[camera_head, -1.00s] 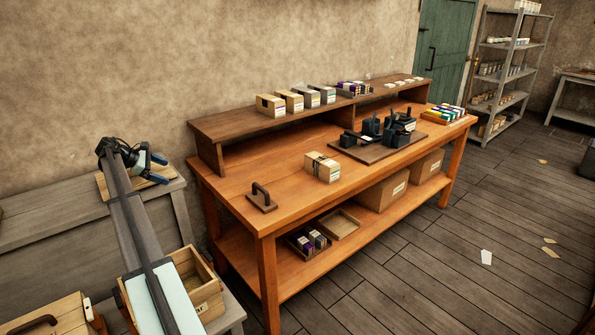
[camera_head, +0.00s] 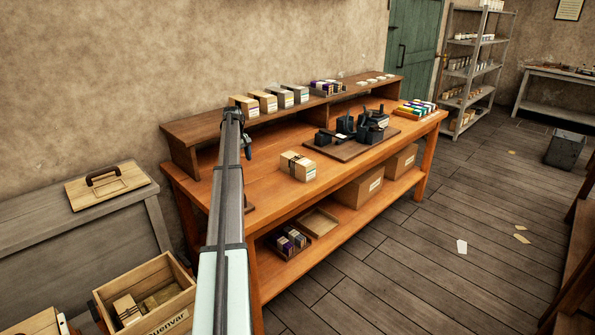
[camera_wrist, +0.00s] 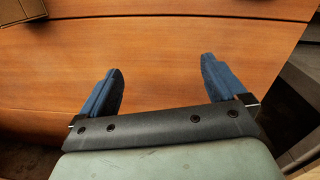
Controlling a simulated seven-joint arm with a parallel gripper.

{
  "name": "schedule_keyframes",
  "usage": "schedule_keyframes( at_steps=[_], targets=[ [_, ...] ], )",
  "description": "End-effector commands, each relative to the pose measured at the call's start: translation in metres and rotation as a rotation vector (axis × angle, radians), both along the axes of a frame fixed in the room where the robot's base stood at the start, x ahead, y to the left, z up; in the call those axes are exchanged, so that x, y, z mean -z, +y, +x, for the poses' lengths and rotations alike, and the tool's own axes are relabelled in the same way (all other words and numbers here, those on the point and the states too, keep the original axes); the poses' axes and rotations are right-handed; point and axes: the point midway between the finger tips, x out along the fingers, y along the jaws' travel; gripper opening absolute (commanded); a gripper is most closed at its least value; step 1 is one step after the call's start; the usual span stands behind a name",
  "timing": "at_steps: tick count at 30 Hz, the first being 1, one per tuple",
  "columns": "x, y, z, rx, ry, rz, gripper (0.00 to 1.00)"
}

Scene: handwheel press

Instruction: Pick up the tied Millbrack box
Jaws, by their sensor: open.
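A tan box with a dark tie around it and a white label (camera_head: 298,166) sits on the orange wooden bench (camera_head: 270,195), near its front edge; the label is too small to read. My gripper (camera_wrist: 161,68) is open and empty above bare bench top in the wrist view. In the head view my arm hides most of the gripper, which is left of the box and apart from it. A brown edge shows at the top left of the wrist view; I cannot tell what it belongs to. Another tied box (camera_head: 126,309) lies in a wooden crate at the lower left.
A raised shelf (camera_head: 200,127) along the bench's back holds several boxes. A dark press (camera_head: 352,132) on a board stands right of the tied box, with a colourful tray (camera_head: 416,109) beyond. A lid with a handle (camera_head: 107,184) lies on the grey side table.

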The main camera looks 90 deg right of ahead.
Motion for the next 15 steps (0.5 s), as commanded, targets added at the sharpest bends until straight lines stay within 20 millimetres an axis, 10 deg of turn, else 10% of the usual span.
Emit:
schedule_keyframes(
  at_steps=[9,15],
  targets=[
    [-0.049,-0.053,-0.177,0.127,-0.038,0.023,0.98],
    [-0.065,-0.061,-0.237,0.166,-0.051,0.031,0.98]
  ],
)
